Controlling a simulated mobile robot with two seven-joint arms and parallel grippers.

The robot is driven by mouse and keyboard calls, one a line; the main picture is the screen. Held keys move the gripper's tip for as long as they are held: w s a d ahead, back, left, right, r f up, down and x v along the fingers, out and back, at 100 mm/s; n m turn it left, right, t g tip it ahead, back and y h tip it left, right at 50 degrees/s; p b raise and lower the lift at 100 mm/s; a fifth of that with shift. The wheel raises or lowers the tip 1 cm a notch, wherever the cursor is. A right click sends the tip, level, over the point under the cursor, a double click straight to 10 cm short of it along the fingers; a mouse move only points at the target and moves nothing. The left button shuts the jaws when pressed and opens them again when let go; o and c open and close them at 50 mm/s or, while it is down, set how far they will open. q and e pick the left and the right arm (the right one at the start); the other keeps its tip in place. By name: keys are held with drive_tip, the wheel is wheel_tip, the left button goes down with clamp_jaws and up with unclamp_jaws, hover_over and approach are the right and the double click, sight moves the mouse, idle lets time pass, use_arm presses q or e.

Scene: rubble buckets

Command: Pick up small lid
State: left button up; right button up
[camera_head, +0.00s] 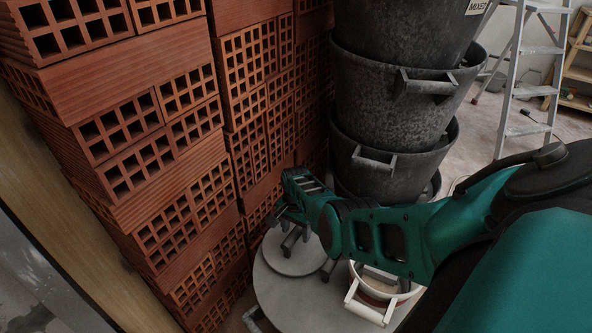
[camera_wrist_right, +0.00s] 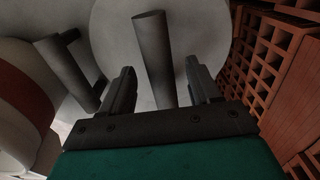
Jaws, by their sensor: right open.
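The small lid (camera_head: 283,259) is a light grey disc lying on top of a larger grey round lid (camera_head: 275,300). In the right wrist view the small lid (camera_wrist_right: 110,25) shows ahead of the fingers, with a dark bar handle (camera_wrist_right: 153,55) standing out from it. My right gripper (camera_wrist_right: 162,82) is open, with one finger on each side of this handle. Whether either finger touches it, I cannot tell. In the head view the right gripper (camera_head: 304,243) is over the small lid and partly hides it and its handle. My left gripper is not in view.
A tall stack of red hollow bricks (camera_head: 170,150) stands close on the left. Stacked black buckets (camera_head: 385,110) rise behind my right arm. A white container (camera_head: 362,308) with a handle sits right of the lids. A stepladder (camera_head: 522,80) stands at the back right.

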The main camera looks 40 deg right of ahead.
drive_tip(key=shift+f, duration=0.4)
drive_tip(key=shift+f+b, duration=0.25)
drive_tip(key=shift+b, duration=0.05)
idle(0.5)
clamp_jaws()
idle(0.3)
